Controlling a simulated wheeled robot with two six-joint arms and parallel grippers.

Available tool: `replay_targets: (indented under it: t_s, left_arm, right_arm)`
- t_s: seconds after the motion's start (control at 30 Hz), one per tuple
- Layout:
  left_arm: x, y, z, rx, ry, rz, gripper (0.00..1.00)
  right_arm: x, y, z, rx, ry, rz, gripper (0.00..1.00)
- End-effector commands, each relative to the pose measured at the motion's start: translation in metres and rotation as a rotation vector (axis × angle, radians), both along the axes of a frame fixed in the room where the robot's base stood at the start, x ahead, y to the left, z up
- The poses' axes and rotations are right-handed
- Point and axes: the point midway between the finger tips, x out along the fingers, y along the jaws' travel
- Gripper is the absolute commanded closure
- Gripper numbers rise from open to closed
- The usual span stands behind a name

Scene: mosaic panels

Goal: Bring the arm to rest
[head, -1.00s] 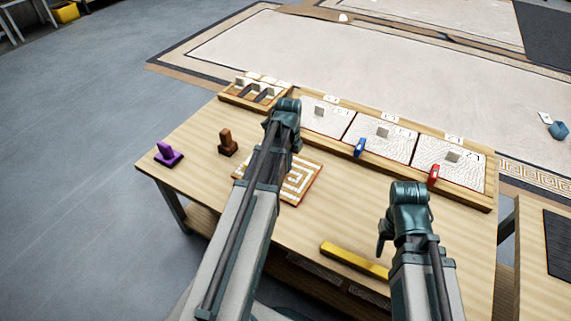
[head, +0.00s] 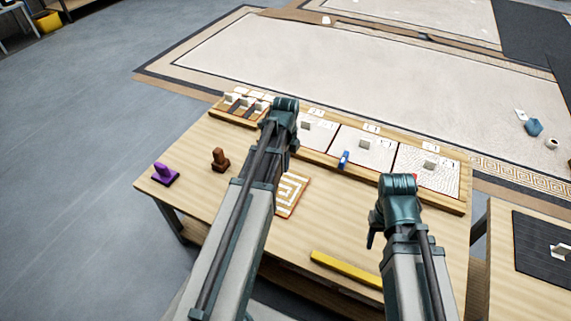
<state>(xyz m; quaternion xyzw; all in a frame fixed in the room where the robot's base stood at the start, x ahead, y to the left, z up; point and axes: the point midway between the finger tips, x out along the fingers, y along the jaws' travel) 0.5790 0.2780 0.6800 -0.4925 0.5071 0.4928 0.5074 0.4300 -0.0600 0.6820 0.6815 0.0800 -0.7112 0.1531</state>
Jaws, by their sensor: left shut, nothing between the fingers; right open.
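My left arm reaches up from the bottom centre, and its teal end with the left gripper (head: 284,118) is over the table in front of the long tray. Its fingers are hard to make out; they appear shut and empty. My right arm comes up from the bottom right, and its teal end with the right gripper (head: 374,225) is over the right part of the table. It is open, and I see nothing held in it. The wooden table (head: 225,195) lies below both arms.
A long tray (head: 450,206) with white panels and a blue piece (head: 344,160) runs along the back.

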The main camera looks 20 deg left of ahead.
Motion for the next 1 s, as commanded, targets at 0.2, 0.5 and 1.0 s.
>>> replay_targets:
  t_s: [0.2, 0.5, 1.0]
  left_arm:
    - [0.000, 0.000, 0.000, 0.000, 0.000, 0.000, 1.00]
    - [-0.021, -0.051, 0.048, 0.014, 0.009, 0.195, 1.00]
    - [-0.126, -0.197, 0.183, 0.096, -0.024, 1.059, 1.00]
  right_arm:
    - [0.000, 0.000, -0.001, 0.000, 0.000, 0.000, 0.50]
    - [0.000, 0.000, 0.047, 0.000, 0.000, 0.000, 0.50]
    - [0.000, 0.000, 0.182, 0.000, 0.000, -0.001, 0.50]
